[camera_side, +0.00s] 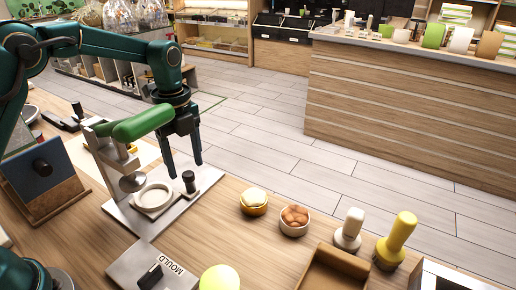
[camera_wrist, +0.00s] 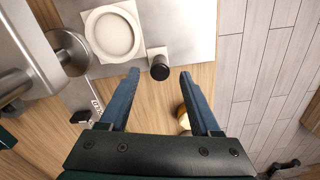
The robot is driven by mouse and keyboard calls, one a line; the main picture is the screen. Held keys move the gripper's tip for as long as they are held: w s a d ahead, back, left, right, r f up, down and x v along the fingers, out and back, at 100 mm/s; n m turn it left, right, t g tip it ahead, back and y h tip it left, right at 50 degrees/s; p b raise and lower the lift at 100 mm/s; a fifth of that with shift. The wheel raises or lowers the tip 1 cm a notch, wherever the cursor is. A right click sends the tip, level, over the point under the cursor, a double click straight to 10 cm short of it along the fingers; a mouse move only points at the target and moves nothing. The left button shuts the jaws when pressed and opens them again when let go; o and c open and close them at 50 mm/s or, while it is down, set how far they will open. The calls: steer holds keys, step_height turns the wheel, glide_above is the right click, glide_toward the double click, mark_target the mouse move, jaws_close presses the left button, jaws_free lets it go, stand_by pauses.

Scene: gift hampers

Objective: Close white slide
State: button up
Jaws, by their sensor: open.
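The white slide (camera_wrist: 93,22) shows in the wrist view as a pale square plate with a round ring, with a black-topped knob (camera_wrist: 159,66) beside it. In the side view the round white dish (camera_side: 153,198) sits on the metal base of a press with a green handle (camera_side: 143,122), and the knob (camera_side: 189,182) stands right of it. The dish is in front of the press's round head (camera_side: 132,182), not fully under it. My gripper (camera_side: 186,168) points down just above the knob. In the wrist view its open fingers (camera_wrist: 160,74) lie either side of the knob, apart from it.
A MOULD plate (camera_side: 152,268) with a black knob is in front. Two small bowls (camera_side: 254,202) (camera_side: 294,221), a white-topped stamp (camera_side: 348,230), a yellow one (camera_side: 396,240) and a wooden tray (camera_side: 333,268) stand right. A blue panel (camera_side: 45,172) stands left.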

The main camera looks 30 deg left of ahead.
mark_target(188, 173)
steer(key=shift+f, duration=1.85)
jaws_close()
